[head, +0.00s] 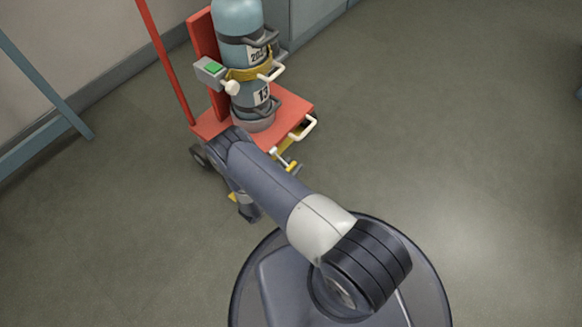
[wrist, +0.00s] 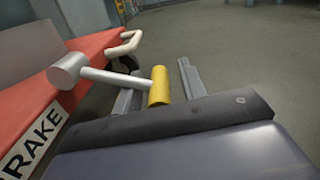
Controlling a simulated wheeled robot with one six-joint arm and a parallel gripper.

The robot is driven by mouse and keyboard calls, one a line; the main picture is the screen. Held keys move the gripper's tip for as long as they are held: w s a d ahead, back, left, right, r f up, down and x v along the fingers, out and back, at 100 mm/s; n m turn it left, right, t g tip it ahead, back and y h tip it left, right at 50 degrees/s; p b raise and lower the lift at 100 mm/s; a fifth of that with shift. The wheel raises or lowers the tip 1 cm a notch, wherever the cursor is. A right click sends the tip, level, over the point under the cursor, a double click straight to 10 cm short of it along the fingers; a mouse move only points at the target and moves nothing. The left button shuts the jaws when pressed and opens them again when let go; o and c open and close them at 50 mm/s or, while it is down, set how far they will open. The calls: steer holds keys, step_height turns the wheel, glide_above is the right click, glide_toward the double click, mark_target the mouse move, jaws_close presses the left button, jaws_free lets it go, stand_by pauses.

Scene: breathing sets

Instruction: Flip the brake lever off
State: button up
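The brake lever shows in the wrist view as a grey metal hub and rod with a yellow grip (wrist: 158,86). The rod sticks out from the front of the red cart (wrist: 92,48), above a white label (wrist: 35,140) reading BRAKE. My gripper (wrist: 160,87) is open, with one finger to each side of the yellow grip. The grip looks nearer the left finger; I cannot tell whether they touch. In the head view the lever's yellow grip (head: 291,167) shows just beyond my arm, which hides most of the gripper.
A blue-grey gas cylinder (head: 240,20), labelled 13, stands strapped on the cart's red platform (head: 292,104). A grey box with a green button (head: 212,68) is beside it. A white loop handle (head: 304,128) juts from the platform. The floor to the right is clear.

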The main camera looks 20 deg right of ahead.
steer(key=shift+c, duration=0.6)
jaws_close()
